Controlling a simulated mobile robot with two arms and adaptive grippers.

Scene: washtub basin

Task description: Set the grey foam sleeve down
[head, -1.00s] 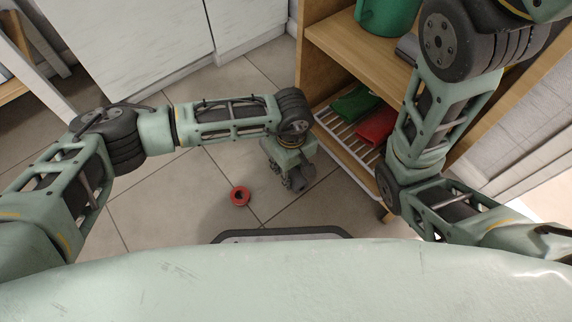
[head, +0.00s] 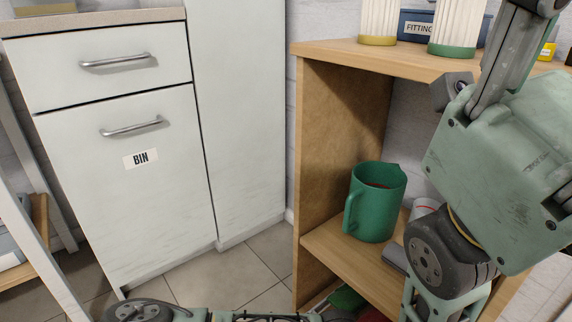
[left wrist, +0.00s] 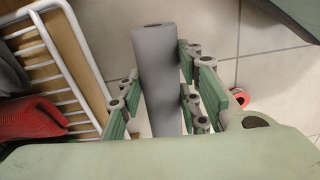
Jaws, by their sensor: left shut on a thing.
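The grey foam sleeve (left wrist: 158,75) shows in the left wrist view as a long grey tube with a dark hole in its end. My left gripper (left wrist: 160,100) is shut on it, with green-padded fingers on both sides. Tiled floor lies behind the sleeve. In the head view the left gripper and sleeve are out of frame; only part of my left arm shows at the bottom edge.
A white wire rack (left wrist: 72,68) with red cloth (left wrist: 30,118) is left of the sleeve. A red ring (left wrist: 240,97) lies on the floor to the right. The wooden shelf (head: 335,150) holds a green jug (head: 372,205). A white cabinet (head: 130,210) labelled BIN stands left.

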